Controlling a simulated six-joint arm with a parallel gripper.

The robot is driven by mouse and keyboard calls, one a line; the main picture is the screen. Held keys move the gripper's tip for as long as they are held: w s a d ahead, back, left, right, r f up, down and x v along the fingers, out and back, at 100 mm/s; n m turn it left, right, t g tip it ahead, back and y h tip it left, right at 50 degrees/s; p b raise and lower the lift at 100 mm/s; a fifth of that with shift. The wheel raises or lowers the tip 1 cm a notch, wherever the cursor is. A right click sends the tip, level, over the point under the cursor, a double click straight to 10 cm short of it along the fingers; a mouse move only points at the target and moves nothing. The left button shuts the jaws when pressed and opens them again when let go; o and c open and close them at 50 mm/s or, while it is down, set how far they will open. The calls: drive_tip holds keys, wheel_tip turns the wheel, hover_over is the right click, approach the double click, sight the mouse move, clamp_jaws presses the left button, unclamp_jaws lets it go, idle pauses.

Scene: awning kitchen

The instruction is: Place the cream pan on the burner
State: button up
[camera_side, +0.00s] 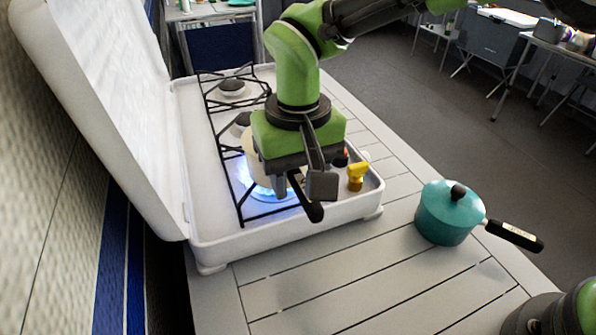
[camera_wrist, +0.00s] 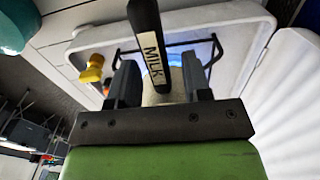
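The cream pan (camera_side: 252,160) is at the front burner (camera_side: 268,191), mostly hidden behind my gripper in the side view. Blue flame glows beside and below it. Its black handle (camera_side: 314,211) points toward the front right. In the wrist view the handle (camera_wrist: 150,50) carries a MILK label, and a cream patch of the pan (camera_wrist: 168,88) shows between the fingers. My gripper (camera_wrist: 160,82) has one finger on each side of the handle, with visible gaps, so it looks open around it. Whether the pan rests fully on the grate is hidden.
A teal lidded pan (camera_side: 447,214) with a black handle stands on the slatted table (camera_side: 330,290), right of the stove. A yellow knob (camera_side: 357,176) is on the white stove's front edge. The raised stove lid (camera_side: 95,90) stands at the left. Free table lies in front.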

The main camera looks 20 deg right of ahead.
wheel_tip(320, 180, up, 12)
drive_tip(key=shift+r, duration=0.15)
idle(0.4)
drive_tip(key=s+d+r+m+t+y, duration=0.1)
drive_tip(key=s+d+r, duration=0.1)
drive_tip(key=d+r, duration=0.4)
drive_tip(key=s+d+r+t+y, duration=0.1)
drive_tip(key=s+d+r+t, duration=0.15)
drive_tip(key=d, duration=0.55)
drive_tip(key=s+d+f+m+t, duration=0.3)
drive_tip(key=s+d, duration=0.5)
drive_tip(key=s, duration=0.5)
drive_tip(key=shift+d+f+t, duration=0.2)
drive_tip(key=shift+d+t, duration=0.05)
drive_tip(key=shift+t, duration=0.1)
drive_tip(key=shift+o, duration=0.2)
drive_tip(key=shift+s, duration=0.1)
